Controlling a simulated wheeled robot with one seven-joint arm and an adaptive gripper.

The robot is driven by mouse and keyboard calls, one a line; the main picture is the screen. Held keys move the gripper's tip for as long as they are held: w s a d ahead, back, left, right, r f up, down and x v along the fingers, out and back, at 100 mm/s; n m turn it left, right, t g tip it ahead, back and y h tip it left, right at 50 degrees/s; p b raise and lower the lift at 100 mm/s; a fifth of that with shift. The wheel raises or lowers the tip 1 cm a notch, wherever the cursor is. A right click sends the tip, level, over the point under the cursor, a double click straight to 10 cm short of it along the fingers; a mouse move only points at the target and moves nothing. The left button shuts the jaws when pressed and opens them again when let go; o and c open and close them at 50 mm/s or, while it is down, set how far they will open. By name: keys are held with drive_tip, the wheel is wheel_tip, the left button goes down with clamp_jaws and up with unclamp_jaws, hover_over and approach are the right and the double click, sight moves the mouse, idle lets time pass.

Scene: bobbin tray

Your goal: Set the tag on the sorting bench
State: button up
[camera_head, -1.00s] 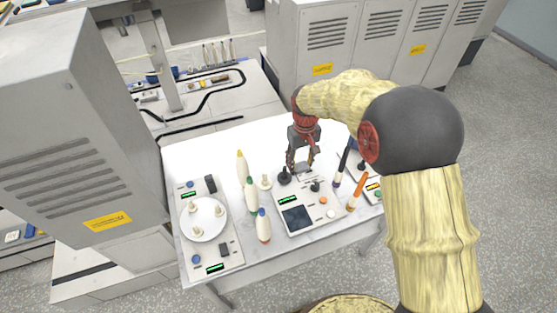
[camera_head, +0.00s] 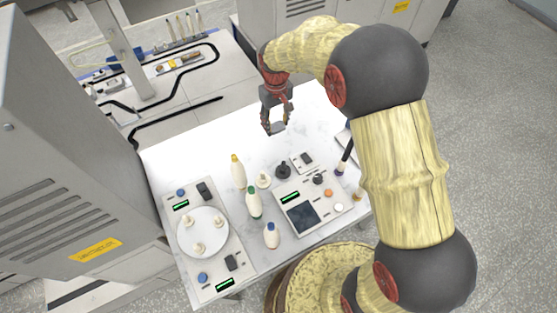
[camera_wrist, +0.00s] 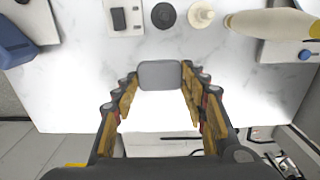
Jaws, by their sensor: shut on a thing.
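The tag (camera_wrist: 160,74) is a small grey plate with rounded corners, seen in the wrist view between my fingertips. My gripper (camera_wrist: 158,85) is shut on it by its two sides. In the head view my gripper (camera_head: 273,127) hangs over the far part of the white marble-topped table (camera_head: 215,140), beyond the panels. The tag is hard to make out there. Beyond the table is a pale bench (camera_head: 205,95); the frames do not label which one is the sorting bench.
Yellow- (camera_head: 238,172), green- (camera_head: 254,203) and blue-tipped bobbins (camera_head: 271,236) stand on the table. A black knob (camera_head: 283,171) and cream spool (camera_head: 263,180) are near the panel (camera_head: 310,215). A round white plate (camera_head: 203,232) holds several pegs. The table's far strip is clear.

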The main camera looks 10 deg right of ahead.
drive_tip(key=shift+s+d+f, duration=0.1)
drive_tip(key=shift+s+f, duration=0.05)
drive_tip(key=shift+f, duration=0.05)
drive_tip(key=b, duration=0.9)
hover_over(277, 156)
wheel_tip(277, 156, down, 9)
wheel_tip(277, 156, down, 9)
drive_tip(key=shift+s+f+b, duration=0.1)
drive_tip(key=shift+f+b, duration=0.05)
drive_tip(key=shift+b, duration=1)
drive_tip(key=shift+f, duration=0.2)
drive_tip(key=o, duration=0.9)
drive_tip(key=shift+r, duration=0.1)
wheel_tip(277, 156, up, 12)
drive_tip(key=p, duration=0.3)
drive_tip(key=shift+r, duration=0.15)
